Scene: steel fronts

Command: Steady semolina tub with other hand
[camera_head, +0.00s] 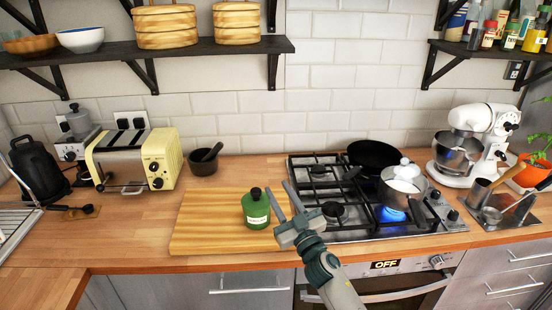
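A green tub (257,210) with a black knob-like lid and a white label stands upright on the wooden board (200,222). The label is too small to read; it is the only tub on the board. My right gripper (278,186) is just to the right of the tub. Its two fingers are spread apart and point up and away from me, with nothing visible between them. The left finger runs close beside the tub's right side; I cannot tell whether it touches. My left gripper is not in view.
The gas hob (340,230) is close on the right, with a blue flame under a steel pot (402,190) and a dark pan (374,156) behind. A dark mortar (203,167) and yellow toaster (135,160) stand behind left. The board's left part is clear.

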